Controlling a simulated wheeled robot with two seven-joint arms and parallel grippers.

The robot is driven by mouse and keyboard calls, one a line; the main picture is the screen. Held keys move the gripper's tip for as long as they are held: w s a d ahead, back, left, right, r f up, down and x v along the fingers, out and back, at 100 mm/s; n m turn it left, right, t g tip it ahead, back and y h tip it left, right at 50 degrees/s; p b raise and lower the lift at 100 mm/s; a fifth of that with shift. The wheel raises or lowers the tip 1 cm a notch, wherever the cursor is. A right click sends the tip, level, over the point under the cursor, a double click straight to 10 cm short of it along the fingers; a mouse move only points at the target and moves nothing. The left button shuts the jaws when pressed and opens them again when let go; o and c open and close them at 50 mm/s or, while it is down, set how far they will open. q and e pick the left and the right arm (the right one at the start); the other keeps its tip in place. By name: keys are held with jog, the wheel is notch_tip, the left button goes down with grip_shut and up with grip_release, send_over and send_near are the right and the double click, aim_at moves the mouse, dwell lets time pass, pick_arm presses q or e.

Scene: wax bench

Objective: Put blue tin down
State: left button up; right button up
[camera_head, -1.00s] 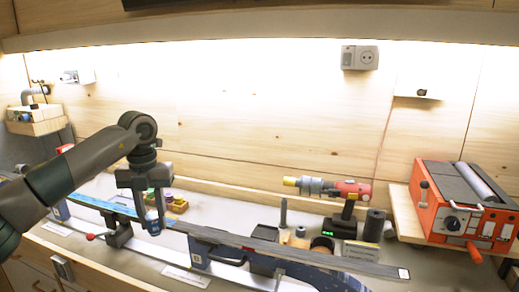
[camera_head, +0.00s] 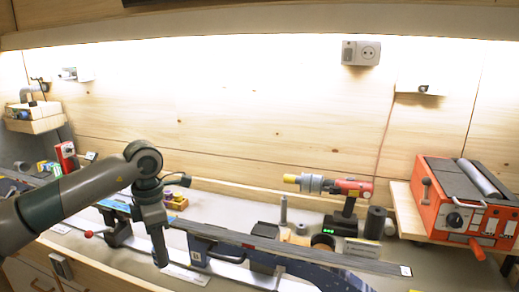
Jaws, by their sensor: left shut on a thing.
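My left gripper (camera_head: 160,258) points down in front of the long ski-like board on the bench, left of centre. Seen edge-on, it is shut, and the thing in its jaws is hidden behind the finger. A small bluish thing showed between its fingers earlier, which fits the blue tin. No blue tin can be made out clearly now. My right gripper is not in view.
The long board (camera_head: 290,252) runs across the bench on clamps. An orange-red machine (camera_head: 455,205) stands at right on a wooden shelf. A red-and-grey power tool (camera_head: 330,187) stands at centre right. Small coloured blocks (camera_head: 174,201) lie behind my gripper.

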pick_arm(q)
jog(key=s+d+f+m+b, duration=0.1)
jog(key=s+d+f+m, duration=0.1)
jog(key=s+f+m, duration=0.3)
jog(key=s+d+f+m+b, duration=0.1)
jog(key=s+f+m, duration=0.4)
jog(key=s+m, duration=0.8)
jog(key=m, duration=0.6)
jog(key=shift+d+f, duration=0.4)
jog(key=shift+s, duration=0.1)
jog(key=s+f, duration=0.4)
jog(key=f, duration=1.1)
